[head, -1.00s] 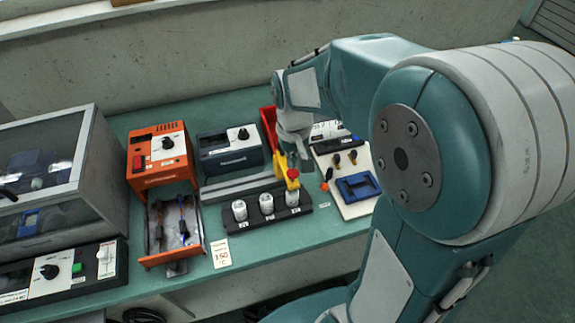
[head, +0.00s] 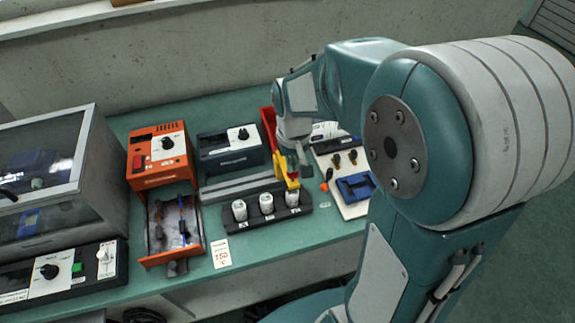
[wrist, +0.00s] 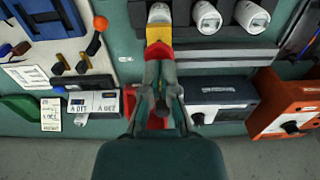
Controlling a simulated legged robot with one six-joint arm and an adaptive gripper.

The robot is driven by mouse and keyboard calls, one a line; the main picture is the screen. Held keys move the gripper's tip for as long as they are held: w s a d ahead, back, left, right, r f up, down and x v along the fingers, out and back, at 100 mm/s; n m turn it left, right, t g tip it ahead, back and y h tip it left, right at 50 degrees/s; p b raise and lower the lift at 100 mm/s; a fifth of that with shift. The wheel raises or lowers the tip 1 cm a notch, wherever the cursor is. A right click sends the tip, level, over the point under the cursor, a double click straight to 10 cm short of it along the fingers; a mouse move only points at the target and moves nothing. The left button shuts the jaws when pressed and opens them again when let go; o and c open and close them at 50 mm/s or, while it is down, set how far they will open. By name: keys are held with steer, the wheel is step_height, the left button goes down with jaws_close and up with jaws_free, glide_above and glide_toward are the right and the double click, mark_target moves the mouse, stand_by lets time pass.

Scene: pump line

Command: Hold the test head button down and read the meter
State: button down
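The yellow test head (head: 286,172) sits at the right end of the dark block with the white cylinders, by the rightmost one. In the wrist view its yellow part (wrist: 158,33) shows with a red part (wrist: 158,49) right at my fingertips. My gripper (wrist: 159,66) has its fingers close together, pointing at this red part. I cannot tell whether they press it. In the head view my gripper (head: 297,166) hides the red button. A small white-and-grey unit (wrist: 95,103) shows text like "A OIT"; I cannot tell if it is the meter.
Three white cylinders stand in the dark block (head: 270,216). A dark box with a knob (head: 230,150), an orange unit (head: 158,158) and an orange tray (head: 160,258) are to the left. A white board with a blue frame (head: 356,187) is to the right.

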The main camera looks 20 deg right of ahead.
steer(key=shift+f, duration=0.9)
stand_by(0.9)
steer(key=shift+r, duration=3.55)
steer(key=s+r+t, duration=0.2)
steer(key=s+r, duration=0.2)
steer(key=s, duration=0.3)
steer(key=s+r+t, duration=0.3)
steer(key=s, duration=0.4)
steer(key=shift+r+t, duration=0.3)
steer(key=shift+r, duration=0.1)
